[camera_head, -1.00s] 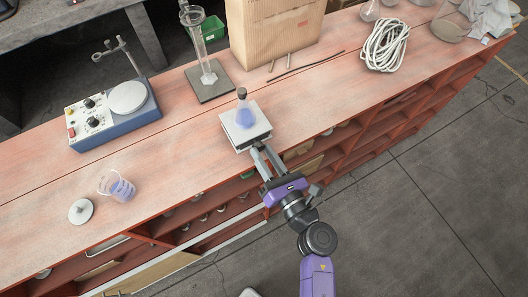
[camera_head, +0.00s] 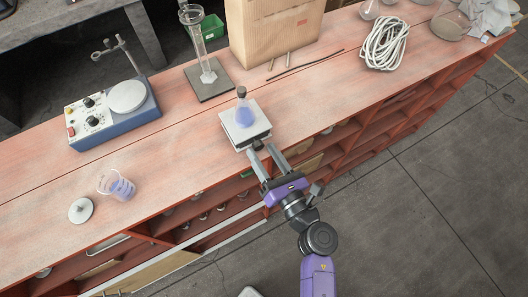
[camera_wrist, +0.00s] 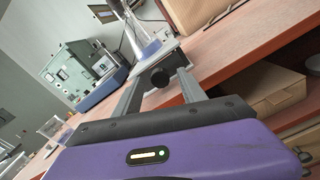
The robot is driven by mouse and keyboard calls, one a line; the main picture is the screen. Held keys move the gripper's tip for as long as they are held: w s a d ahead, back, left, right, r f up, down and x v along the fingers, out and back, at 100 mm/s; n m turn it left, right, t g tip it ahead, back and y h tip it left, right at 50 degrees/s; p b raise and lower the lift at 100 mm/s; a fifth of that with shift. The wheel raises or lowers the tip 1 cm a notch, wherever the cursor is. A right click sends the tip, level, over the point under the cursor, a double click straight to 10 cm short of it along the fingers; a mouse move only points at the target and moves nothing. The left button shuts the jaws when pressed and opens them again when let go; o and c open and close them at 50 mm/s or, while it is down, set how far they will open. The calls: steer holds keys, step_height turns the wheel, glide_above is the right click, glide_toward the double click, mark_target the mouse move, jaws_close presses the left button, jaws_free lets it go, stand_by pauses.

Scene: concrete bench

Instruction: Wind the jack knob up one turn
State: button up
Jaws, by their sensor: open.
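The lab jack (camera_head: 243,128) is a small pale platform near the bench's front edge, with a stoppered flask (camera_head: 244,113) of blue-violet liquid standing on it. Its black knob (camera_head: 257,145) faces the front edge; it also shows in the wrist view (camera_wrist: 160,77). My gripper (camera_head: 262,148) is open at the front of the jack. In the wrist view its two grey fingers (camera_wrist: 160,82) stand one on each side of the knob, with gaps visible. Whether either finger touches the knob cannot be told.
A hotplate stirrer (camera_head: 115,112) with a clamp stand is at the left. A beaker (camera_head: 117,186) of violet liquid and a pale disc (camera_head: 82,210) lie front left. A cylinder (camera_head: 200,50), a cardboard box (camera_head: 272,30) and a coiled cable (camera_head: 385,45) are farther back.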

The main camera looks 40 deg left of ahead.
steer(key=b+v, duration=0.1)
steer(key=v, duration=0.6)
steer(key=shift+d, duration=0.25)
steer(key=shift+f, duration=0.1)
steer(key=w+a+n+b, duration=0.1)
steer(key=a+b, duration=0.1)
steer(key=a+n+b, duration=0.2)
steer(key=a, duration=0.1)
steer(key=w+a+n+b, duration=0.1)
steer(key=a+b, duration=0.1)
steer(key=shift+w+a+n, duration=0.2)
steer(key=shift+w+n, duration=0.1)
steer(key=shift+w, duration=0.1)
jaws_close()
